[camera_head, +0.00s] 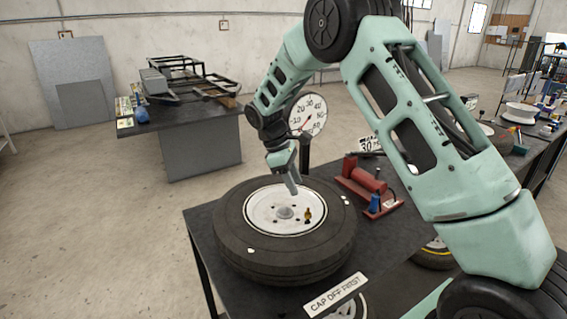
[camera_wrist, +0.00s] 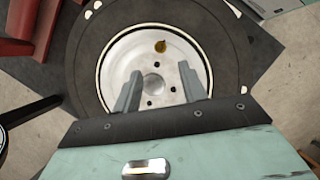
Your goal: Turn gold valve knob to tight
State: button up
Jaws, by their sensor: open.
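The gold valve knob (camera_head: 308,213) stands on the white wheel rim (camera_head: 262,222), right of the hub, in the head view. In the wrist view the gold knob (camera_wrist: 161,47) is near the top of the rim, beyond my fingertips. My gripper (camera_head: 293,190) is above the rim, up and left of the knob in the head view. In the wrist view its two fingers (camera_wrist: 158,82) are apart with nothing between them, over the hub area. The black tire (camera_head: 235,245) lies flat on the dark table.
A red pump-like device (camera_head: 368,185) with a blue part stands behind the tire at right. A round dial gauge (camera_head: 307,114) rises behind the tire. A "CAP OFF FIRST" sign (camera_head: 335,294) is at the table's front edge. Another table (camera_head: 205,150) with metal frames is farther back.

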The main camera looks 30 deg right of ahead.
jog(key=b+v, duration=0.1)
jog(key=v, duration=0.7)
jog(key=shift+a, duration=0.1)
